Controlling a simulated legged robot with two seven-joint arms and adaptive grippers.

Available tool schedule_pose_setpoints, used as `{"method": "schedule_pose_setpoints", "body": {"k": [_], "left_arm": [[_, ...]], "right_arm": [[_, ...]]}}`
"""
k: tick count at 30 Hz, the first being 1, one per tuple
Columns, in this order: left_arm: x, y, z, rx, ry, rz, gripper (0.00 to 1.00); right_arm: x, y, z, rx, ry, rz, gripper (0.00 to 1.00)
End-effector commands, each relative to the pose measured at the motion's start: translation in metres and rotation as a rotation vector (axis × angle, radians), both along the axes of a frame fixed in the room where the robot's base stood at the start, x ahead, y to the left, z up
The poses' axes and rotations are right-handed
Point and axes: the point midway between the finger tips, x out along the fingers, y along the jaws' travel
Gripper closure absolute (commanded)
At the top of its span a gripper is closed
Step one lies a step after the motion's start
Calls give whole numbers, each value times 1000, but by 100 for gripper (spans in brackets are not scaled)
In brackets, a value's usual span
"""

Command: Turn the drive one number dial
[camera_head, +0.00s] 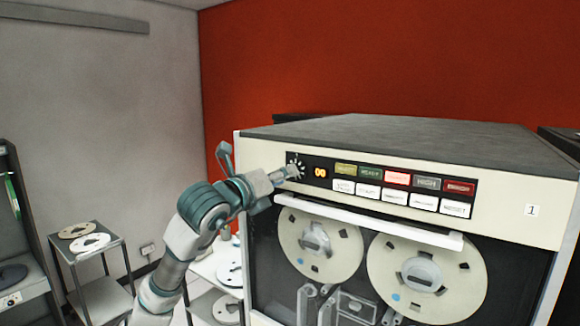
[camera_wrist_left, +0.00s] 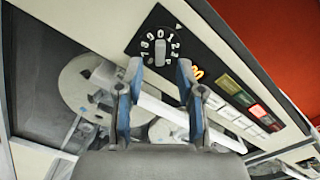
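The number dial (camera_head: 296,163) is at the left end of the black control strip on the tape drive's front, which carries a "1" label (camera_head: 532,210). In the left wrist view the dial (camera_wrist_left: 160,52) shows white numerals around a pale grey knob. My left gripper (camera_head: 284,174) is at the dial, partly covering it in the head view. In the wrist view its two fingers (camera_wrist_left: 160,70) are apart, one on each side of the knob in the picture. I cannot tell whether they touch it. My right gripper is in neither view.
An orange display (camera_head: 320,172) and two rows of buttons (camera_head: 397,177) lie right of the dial. A white bar (camera_head: 370,221) juts out below them, above two tape reels (camera_head: 425,280). A small table (camera_head: 90,245) with reels stands at left.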

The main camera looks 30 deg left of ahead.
Motion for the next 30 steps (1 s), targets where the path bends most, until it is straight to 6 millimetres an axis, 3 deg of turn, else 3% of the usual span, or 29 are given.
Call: {"method": "schedule_pose_setpoints", "body": {"k": [6, 17, 22, 30], "left_arm": [[28, -2, 1, 0, 1, 0, 62], [33, -6, 0, 2, -1, 1, 62], [34, -4, 0, 1, 0, 0, 100], [33, -2, 0, 5, -1, 1, 100]], "right_arm": [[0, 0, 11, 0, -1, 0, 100], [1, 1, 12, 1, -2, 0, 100], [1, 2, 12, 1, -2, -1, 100], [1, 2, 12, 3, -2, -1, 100]]}}
